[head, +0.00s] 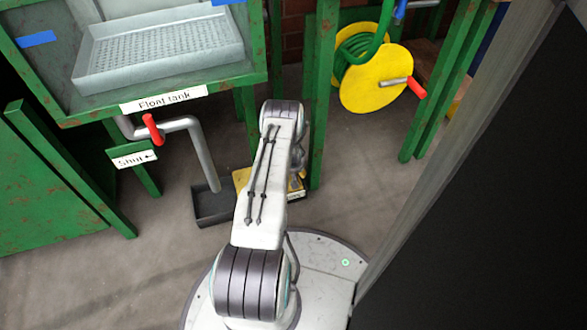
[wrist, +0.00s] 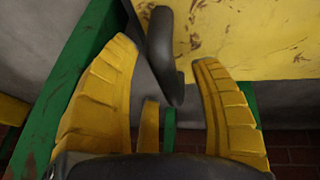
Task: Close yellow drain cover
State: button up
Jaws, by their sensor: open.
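The yellow drain cover (wrist: 255,40), scuffed with brown marks, fills the upper right of the wrist view. A dark curved handle (wrist: 163,50) stands out in front of its left edge. My gripper (wrist: 164,56) is open, with one yellow finger on each side of the handle. I see no clear contact between fingers and handle. In the head view, a yellow part (head: 241,179) low beside the green post looks like the cover. My arm hides most of it and my gripper there. I cannot tell how far the cover stands open.
A green post (head: 322,100) stands just right of my arm. A dark tray (head: 212,210) lies under the pipe (head: 205,155) with a red valve handle (head: 152,129). A float tank (head: 160,55) is upper left, a yellow hose reel (head: 375,90) behind. A dark panel (head: 490,200) closes the right.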

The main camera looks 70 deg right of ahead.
jog(key=shift+c, duration=0.4)
grip_shut()
